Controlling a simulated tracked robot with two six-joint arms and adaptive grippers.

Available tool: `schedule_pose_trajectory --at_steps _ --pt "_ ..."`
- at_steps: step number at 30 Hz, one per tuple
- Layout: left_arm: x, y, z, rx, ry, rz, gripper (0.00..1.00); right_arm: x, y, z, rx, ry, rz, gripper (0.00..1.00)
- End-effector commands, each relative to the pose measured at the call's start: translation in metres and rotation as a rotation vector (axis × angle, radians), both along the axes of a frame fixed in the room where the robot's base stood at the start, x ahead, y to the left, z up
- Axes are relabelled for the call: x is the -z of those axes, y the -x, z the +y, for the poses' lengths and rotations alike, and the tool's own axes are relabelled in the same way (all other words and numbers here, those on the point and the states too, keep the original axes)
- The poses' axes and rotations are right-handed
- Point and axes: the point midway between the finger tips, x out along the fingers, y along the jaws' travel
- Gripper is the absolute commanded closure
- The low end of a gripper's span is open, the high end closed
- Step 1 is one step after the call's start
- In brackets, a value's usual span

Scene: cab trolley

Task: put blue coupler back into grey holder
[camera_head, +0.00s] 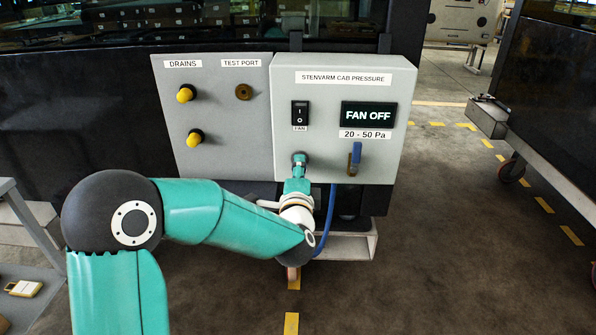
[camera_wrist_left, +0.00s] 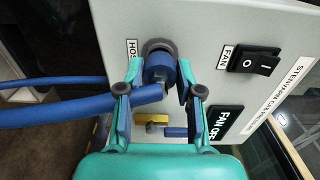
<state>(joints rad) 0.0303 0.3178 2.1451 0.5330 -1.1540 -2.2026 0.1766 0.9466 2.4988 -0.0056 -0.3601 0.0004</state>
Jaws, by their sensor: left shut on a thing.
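My left gripper (camera_head: 297,172) is at the lower left of the grey pressure box. In the left wrist view, its two fingers (camera_wrist_left: 159,80) are shut on the blue coupler (camera_wrist_left: 158,68), one on each side. The coupler's far end meets the round dark grey holder (camera_wrist_left: 158,45) on the box face; I cannot tell how deep it sits. A blue hose (camera_wrist_left: 85,108) runs from the coupler to the left; it also hangs below the box in the head view (camera_head: 328,220). In the head view, my gripper mostly hides the coupler. My right gripper is not in view.
The pressure box (camera_head: 340,85) carries a fan switch (camera_head: 300,113), a "FAN OFF" display (camera_head: 369,115) and a brass valve with a blue lever (camera_head: 356,156), close right of my gripper. Yellow-capped drains (camera_head: 185,94) sit on the panel at left.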

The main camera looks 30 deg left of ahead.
Motion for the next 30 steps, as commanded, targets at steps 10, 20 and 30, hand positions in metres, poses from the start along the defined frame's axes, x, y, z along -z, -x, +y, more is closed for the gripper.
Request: schedule_pose_trajectory --at_steps 10,20,30 --pt "-0.0007 -0.0051 0.0036 -0.001 0.0 -0.001 1.0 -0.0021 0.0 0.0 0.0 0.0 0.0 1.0" --pt "-0.0006 -0.0081 0.0051 0.0 0.0 -0.001 0.42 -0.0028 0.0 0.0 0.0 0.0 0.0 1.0" --pt "0.0001 -0.0076 0.0046 0.0 0.001 0.001 0.36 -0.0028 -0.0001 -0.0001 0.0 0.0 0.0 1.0"
